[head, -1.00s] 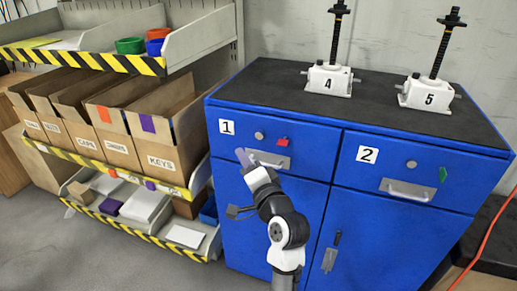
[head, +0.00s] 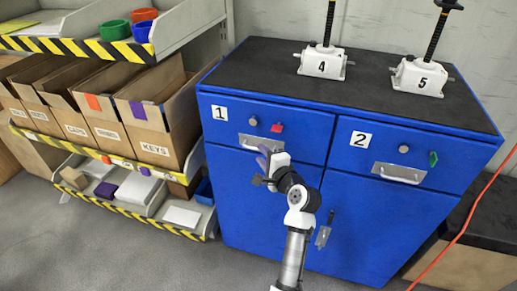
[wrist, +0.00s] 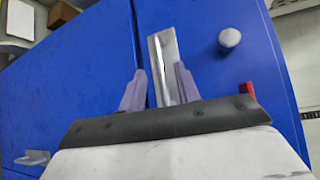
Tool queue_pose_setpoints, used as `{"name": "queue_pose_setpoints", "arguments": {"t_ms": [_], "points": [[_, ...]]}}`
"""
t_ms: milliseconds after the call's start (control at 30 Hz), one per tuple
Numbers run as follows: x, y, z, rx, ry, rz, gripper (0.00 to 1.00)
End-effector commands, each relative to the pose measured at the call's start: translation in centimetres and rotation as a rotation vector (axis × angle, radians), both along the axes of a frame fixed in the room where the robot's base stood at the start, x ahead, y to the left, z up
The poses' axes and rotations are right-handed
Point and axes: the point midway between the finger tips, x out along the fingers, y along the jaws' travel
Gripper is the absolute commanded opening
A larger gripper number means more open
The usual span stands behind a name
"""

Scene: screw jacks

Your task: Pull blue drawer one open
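Blue drawer one (head: 300,140), at the cabinet's upper left in the head view, is flush with the cabinet front. It bears a "1" label, a round knob, a red tab and a silver handle (head: 248,141). My gripper (head: 264,154) is in front of this handle and hides part of it. In the wrist view, my gripper's two purple fingers (wrist: 160,80) stand apart, one on each side of the handle (wrist: 163,50). A gap shows by the left finger; contact at the right finger is unclear. The knob (wrist: 229,38) and red tab (wrist: 247,89) lie to the right.
Drawer two (head: 420,160), with its own handle (head: 399,173), is shut on the right. Screw jacks 4 (head: 322,63) and 5 (head: 418,77) stand on the black cabinet top. A shelf rack with cardboard boxes (head: 150,125) stands left. Grey floor lies in front.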

Motion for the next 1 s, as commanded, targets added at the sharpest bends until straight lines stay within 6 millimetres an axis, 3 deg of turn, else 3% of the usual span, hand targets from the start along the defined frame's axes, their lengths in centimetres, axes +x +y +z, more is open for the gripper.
{"name": "queue_pose_setpoints", "arguments": {"t_ms": [200, 567, 800, 1000], "points": [[2.2, 1.2, -0.3, -0.001, -0.001, 0.001, 0.33], [2.7, 1.4, -0.4, -0.001, -0.002, 0.000, 0.33], [2.6, 1.4, -0.4, -0.001, 0.000, 0.000, 0.02], [2.6, 1.4, -0.5, -0.001, 0.000, 0.000, 0.00]]}}
